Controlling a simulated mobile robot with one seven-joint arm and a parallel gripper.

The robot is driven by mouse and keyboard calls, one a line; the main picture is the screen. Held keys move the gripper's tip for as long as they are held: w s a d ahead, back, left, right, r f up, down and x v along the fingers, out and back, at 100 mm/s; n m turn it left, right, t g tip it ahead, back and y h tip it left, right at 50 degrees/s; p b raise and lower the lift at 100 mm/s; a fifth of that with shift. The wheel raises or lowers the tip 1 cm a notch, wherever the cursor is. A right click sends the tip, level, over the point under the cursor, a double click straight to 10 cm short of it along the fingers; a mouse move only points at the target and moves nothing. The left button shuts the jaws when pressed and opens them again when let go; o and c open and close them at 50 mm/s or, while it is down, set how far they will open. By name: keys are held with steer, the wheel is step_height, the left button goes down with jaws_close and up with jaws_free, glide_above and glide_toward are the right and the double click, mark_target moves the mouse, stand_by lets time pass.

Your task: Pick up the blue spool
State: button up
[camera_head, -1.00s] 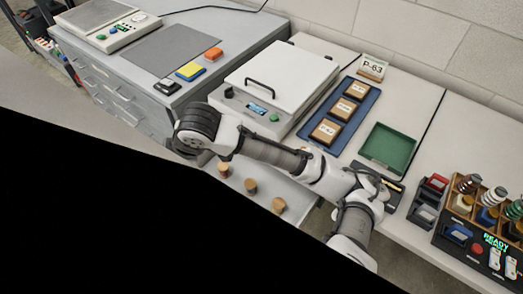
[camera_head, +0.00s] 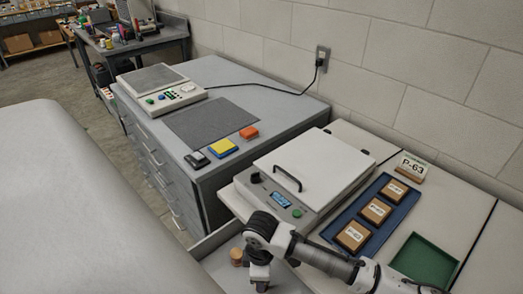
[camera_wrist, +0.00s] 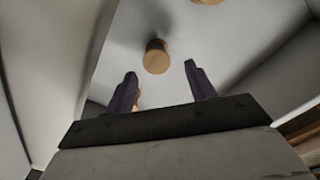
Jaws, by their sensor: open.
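My gripper (camera_wrist: 161,73) is open and empty in the wrist view, its two dark fingers apart. A short wood-topped spool (camera_wrist: 156,58) stands on a pale surface beyond the fingertips, roughly in line with the gap. Its side is brownish and shadowed, and I see no blue on it. A second wood-topped piece (camera_wrist: 207,1) is cut off at the top edge. In the head view, a wood-topped spool (camera_head: 237,256) stands in the open drawer, just left of my gripper (camera_head: 261,284). I cannot make out a blue spool in either current view.
A white-lidded device (camera_head: 313,168) stands above the drawer. To its right are a blue tray (camera_head: 343,220) with labelled wooden blocks, a green tray (camera_head: 424,262) and a P-63 sign (camera_head: 411,167). A grey cabinet (camera_head: 240,85) stands behind. The drawer's walls flank the gripper closely.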

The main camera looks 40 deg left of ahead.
steer(key=shift+w+a+f+p, duration=0.1)
steer(key=shift+f+p, duration=0.3)
steer(key=shift+f, duration=1)
steer(key=shift+w+f+p, duration=0.1)
steer(key=shift+f+p, duration=0.25)
steer(key=shift+f, duration=1)
steer(key=c, duration=0.9)
steer(key=shift+r, duration=0.15)
